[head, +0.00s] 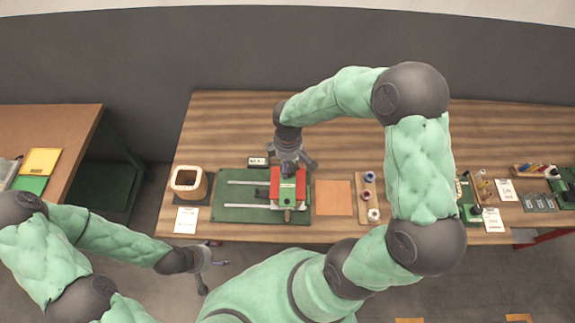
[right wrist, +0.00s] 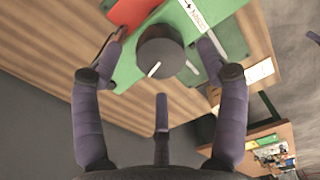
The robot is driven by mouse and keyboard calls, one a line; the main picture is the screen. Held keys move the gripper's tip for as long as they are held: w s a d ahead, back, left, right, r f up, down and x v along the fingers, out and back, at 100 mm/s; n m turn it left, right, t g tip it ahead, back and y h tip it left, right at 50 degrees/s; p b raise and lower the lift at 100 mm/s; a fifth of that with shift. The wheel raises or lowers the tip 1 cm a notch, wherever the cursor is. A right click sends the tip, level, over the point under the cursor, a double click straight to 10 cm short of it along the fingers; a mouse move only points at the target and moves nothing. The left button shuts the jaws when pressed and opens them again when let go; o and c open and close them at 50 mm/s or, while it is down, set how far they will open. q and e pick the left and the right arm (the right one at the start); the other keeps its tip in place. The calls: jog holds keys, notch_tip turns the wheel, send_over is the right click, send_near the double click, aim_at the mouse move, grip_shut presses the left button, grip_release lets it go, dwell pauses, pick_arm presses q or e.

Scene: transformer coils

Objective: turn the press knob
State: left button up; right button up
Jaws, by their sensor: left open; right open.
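The press is a red block (head: 290,190) on a green base plate (head: 240,190) with rails, near the table's front edge. In the right wrist view the press knob (right wrist: 162,55) is a dark round cap with a white line on it. My right gripper (head: 291,160) is over the back of the press and hides the knob in the head view. Its purple fingers (right wrist: 164,42) are spread, with the knob between them; I cannot tell whether they touch it. My left gripper (head: 212,268) is open and empty, in front of the table's edge.
A wooden coil frame (head: 188,180) stands left of the press, with a white card (head: 186,220) in front. An orange sheet (head: 334,198) and a wooden strip with spools (head: 366,198) lie to the right. My right arm crosses above the table. The back of the table is clear.

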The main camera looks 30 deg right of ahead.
jog(key=shift+s+f, duration=0.25)
jog(key=shift+f, duration=0.7)
jog(key=shift+w+f, duration=0.15)
jog(key=shift+f, duration=0.35)
jog(key=c, duration=1.1)
jog(key=shift+f+m+b, duration=0.1)
jog(key=shift+m+b, duration=0.3)
jog(key=shift+b, duration=0.25)
jog(key=shift+c, duration=0.3)
jog(key=shift+m+b, duration=0.45)
jog(key=shift+m, duration=0.25)
